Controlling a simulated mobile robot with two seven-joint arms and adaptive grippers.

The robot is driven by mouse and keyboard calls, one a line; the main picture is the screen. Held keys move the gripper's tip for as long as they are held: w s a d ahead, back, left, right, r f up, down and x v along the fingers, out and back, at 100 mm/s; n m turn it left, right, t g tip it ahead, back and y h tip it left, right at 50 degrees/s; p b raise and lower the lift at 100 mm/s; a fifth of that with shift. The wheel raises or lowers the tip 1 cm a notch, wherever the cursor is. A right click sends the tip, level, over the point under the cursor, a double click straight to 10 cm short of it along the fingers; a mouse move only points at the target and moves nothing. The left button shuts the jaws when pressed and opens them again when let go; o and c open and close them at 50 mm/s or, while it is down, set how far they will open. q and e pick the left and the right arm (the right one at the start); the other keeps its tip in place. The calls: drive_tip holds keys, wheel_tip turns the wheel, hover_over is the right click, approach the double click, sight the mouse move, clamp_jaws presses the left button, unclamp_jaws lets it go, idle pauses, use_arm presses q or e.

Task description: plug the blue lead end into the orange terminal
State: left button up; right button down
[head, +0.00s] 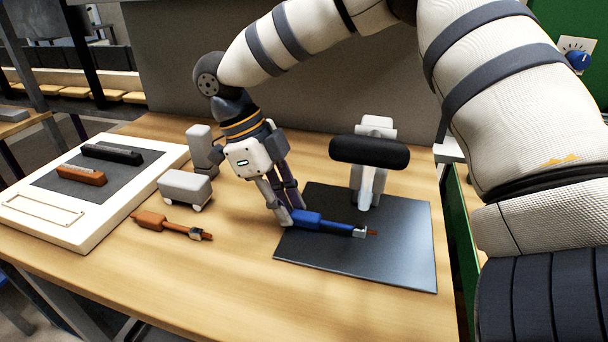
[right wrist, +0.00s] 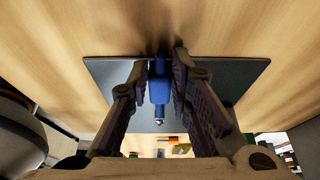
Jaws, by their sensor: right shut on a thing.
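The blue lead end (head: 322,223) is a blue handle with a metal collar and a brownish tip pointing right. It lies along or just above a dark mat (head: 400,260); I cannot tell if it touches. My right gripper (head: 290,218) reaches down and is shut on its left, blue end. The right wrist view shows the blue body (right wrist: 160,88) between the fingertips (right wrist: 165,62). The orange terminal (head: 82,175) is a brownish-orange block on the dark panel of a white board at the left, apart from the lead. My left gripper is not in view.
A black terminal block (head: 112,153) sits behind the orange one on the white board (head: 60,231). An orange lead end (head: 170,225) lies on the wooden table, with grey blocks (head: 185,187) behind it. A black padded stand (head: 368,152) rises behind the mat.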

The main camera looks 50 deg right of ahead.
drive_tip(key=shift+r, duration=0.6)
wheel_tip(320, 180, up, 3)
drive_tip(key=shift+a+f, duration=0.1)
drive_tip(key=shift+f, duration=0.05)
drive_tip(key=p, duration=0.1)
hover_over(240, 318)
drive_tip(key=shift+f, duration=0.2)
idle(0.5)
drive_tip(key=c, duration=2)
unclamp_jaws()
clamp_jaws()
